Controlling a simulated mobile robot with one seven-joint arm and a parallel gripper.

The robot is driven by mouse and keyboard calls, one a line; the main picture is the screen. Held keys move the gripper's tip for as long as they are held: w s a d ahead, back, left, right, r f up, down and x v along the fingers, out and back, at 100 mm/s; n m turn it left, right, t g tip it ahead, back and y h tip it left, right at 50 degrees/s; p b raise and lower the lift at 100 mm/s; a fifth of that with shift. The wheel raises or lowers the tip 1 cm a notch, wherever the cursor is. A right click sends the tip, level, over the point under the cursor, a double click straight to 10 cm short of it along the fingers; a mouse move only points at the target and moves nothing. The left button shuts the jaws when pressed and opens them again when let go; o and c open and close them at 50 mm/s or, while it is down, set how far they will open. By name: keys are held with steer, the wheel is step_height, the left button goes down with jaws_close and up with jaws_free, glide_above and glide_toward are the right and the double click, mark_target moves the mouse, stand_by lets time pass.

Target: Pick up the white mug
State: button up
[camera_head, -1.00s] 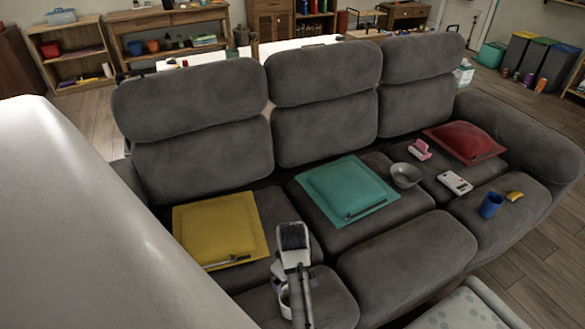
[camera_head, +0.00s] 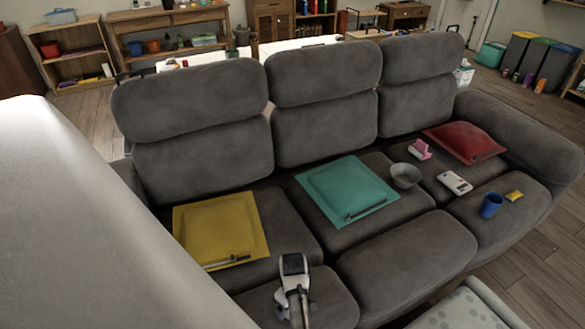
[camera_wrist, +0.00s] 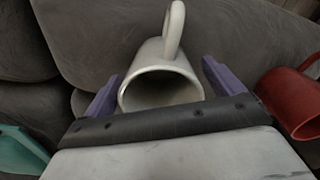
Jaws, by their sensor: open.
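The white mug (camera_wrist: 150,60) is in the wrist view, its open mouth facing the camera and its handle pointing to the top of the picture. My gripper (camera_wrist: 162,70) is open, with one purple finger on either side of the mug. I see a gap at the right finger; whether the left finger touches the mug I cannot tell. In the head view my gripper (camera_head: 290,298) is low over the left front part of the grey sofa. There the mug is mostly hidden by my arm.
A red mug (camera_wrist: 288,98) lies close to the right finger. On the sofa (camera_head: 400,265) are a yellow cushion (camera_head: 215,225), a teal cushion (camera_head: 340,185), a grey bowl (camera_head: 405,175), a blue cup (camera_head: 490,205) and a red cushion (camera_head: 465,142).

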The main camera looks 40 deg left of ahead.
steer(key=shift+f, duration=0.85)
steer(key=shift+c, duration=0.4)
steer(key=c, duration=1.2)
steer(key=shift+r, duration=0.1)
step_height(320, 180, up, 20)
steer(key=p, duration=0.6)
